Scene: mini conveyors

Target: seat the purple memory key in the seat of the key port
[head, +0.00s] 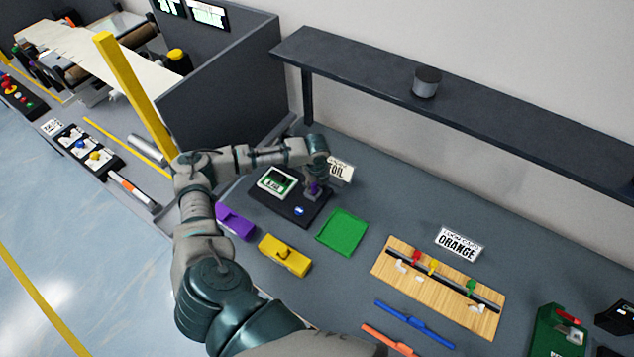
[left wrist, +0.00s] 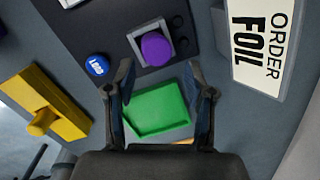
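A purple round-topped piece (left wrist: 156,48), which looks like the memory key, stands inside the square grey seat (left wrist: 136,36) of the dark key port (left wrist: 100,20) in the left wrist view. Whether it is fully down cannot be told. In the head view the purple piece (head: 315,187) shows small beside my gripper on the port board (head: 266,202). My left gripper (left wrist: 162,75) is open and empty, its fingers apart and not around the purple top. In the head view the left gripper (head: 314,188) is over the board's right part. My right gripper is not in view.
A blue button (head: 299,211) and a small screen (head: 277,182) are on the board. A green tray (head: 343,232), a yellow block (head: 285,255) and a purple block (head: 236,222) lie nearby. A FOIL order sign (head: 341,172) stands behind; a shelf (head: 450,110) overhangs the back.

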